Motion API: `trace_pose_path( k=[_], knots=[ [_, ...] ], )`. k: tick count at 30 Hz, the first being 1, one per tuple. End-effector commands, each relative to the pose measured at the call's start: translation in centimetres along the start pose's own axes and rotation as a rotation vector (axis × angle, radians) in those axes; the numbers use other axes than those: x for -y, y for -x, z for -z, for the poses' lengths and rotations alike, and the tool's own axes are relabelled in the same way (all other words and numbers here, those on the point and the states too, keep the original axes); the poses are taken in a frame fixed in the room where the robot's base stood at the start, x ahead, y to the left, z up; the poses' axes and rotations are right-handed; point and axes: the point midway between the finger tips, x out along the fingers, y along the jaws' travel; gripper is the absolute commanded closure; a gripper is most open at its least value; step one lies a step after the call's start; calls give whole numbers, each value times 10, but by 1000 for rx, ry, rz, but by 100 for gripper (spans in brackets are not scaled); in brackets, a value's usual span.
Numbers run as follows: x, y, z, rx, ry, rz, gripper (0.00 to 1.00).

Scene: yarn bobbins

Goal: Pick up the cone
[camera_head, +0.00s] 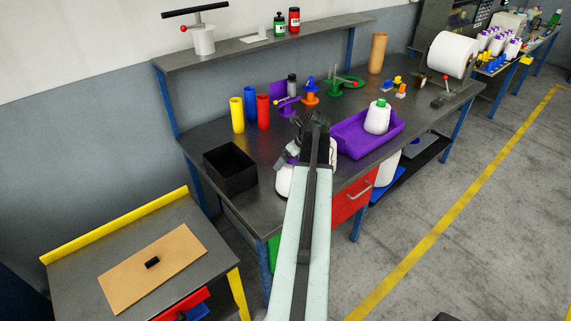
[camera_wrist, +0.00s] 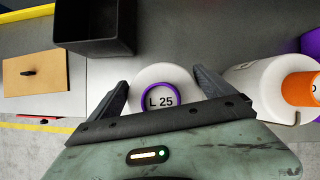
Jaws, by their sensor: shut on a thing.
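A white cone (camera_wrist: 162,73) with a purple ring and the label "L 25" on its end sits between the fingers of my gripper (camera_wrist: 160,80) in the wrist view. My gripper is shut on it. In the head view the cone (camera_head: 284,180) shows only in part, left of my arm, which hides the rest. The cone seems to be at the front edge of the workbench; I cannot tell whether it touches the top.
A white cone with an orange core (camera_wrist: 270,88) stands close on the right. A black open box (camera_head: 230,167) is on the left. A purple tray (camera_head: 352,144) holds a green-topped white cone (camera_head: 377,118). Yellow, blue and red tubes (camera_head: 263,112) stand behind.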

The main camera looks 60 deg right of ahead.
Motion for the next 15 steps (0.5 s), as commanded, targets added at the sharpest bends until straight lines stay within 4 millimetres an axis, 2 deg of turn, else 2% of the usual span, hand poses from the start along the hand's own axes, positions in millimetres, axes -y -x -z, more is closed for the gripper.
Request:
trace_pose_path(
  k=[1, 9, 15],
  knots=[
    [0, 13, -8, 1, 0, 0, 80],
    [0, 62, -35, 1, -1, 0, 80],
    [0, 79, -45, 1, -1, 1, 80]
  ],
)
